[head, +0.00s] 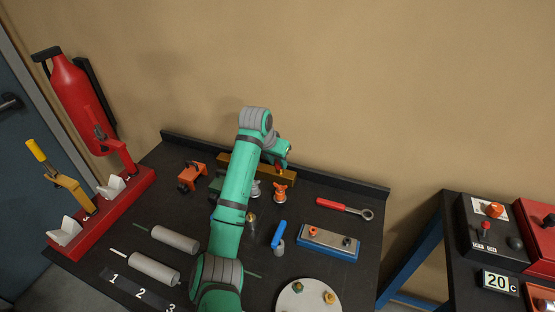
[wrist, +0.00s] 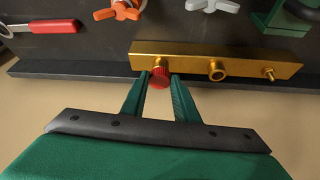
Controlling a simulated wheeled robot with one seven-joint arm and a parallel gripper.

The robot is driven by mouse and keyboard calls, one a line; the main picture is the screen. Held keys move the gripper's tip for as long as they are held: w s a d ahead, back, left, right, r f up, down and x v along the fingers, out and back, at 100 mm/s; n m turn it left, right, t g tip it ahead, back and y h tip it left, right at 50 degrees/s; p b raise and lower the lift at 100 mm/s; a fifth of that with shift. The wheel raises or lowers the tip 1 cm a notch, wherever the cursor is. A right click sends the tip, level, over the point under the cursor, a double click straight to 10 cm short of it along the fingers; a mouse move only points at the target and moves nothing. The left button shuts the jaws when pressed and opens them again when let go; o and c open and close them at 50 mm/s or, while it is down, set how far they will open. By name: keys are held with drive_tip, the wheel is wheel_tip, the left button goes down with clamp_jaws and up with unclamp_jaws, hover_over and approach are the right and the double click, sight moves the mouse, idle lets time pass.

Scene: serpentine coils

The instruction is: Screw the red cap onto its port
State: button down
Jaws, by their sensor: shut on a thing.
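The red cap (wrist: 159,79) is a small ribbed knob between the fingertips of my gripper (wrist: 160,76) in the wrist view. The gripper is shut on it. A brass block (wrist: 190,54) has several fittings on its face: one at its left end (wrist: 160,63), a wider ringed one near the middle (wrist: 217,70), and a thin one on the right (wrist: 268,73). The cap is in front of the left fitting, lined up with it or nearly so; whether they touch I cannot tell. In the head view my gripper (head: 280,160) is at the brass block (head: 286,177), partly hidden by my arm.
An orange valve handle (head: 280,192), a red-handled wrench (head: 340,209) and a blue-handled valve (head: 278,235) are on the black table. A blue-edged tray (head: 328,247) and a round white plate (head: 292,302) are nearer. The table's raised back edge (head: 340,185) runs behind the block.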

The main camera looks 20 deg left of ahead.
drive_tip(key=shift+f, duration=0.8)
drive_tip(key=shift+w+d+f, duration=0.1)
drive_tip(key=shift+d, duration=0.05)
idle(1.1)
idle(0.4)
drive_tip(key=shift+m, duration=0.3)
drive_tip(key=shift+m+h, duration=0.6)
drive_tip(key=shift+m, duration=0.6)
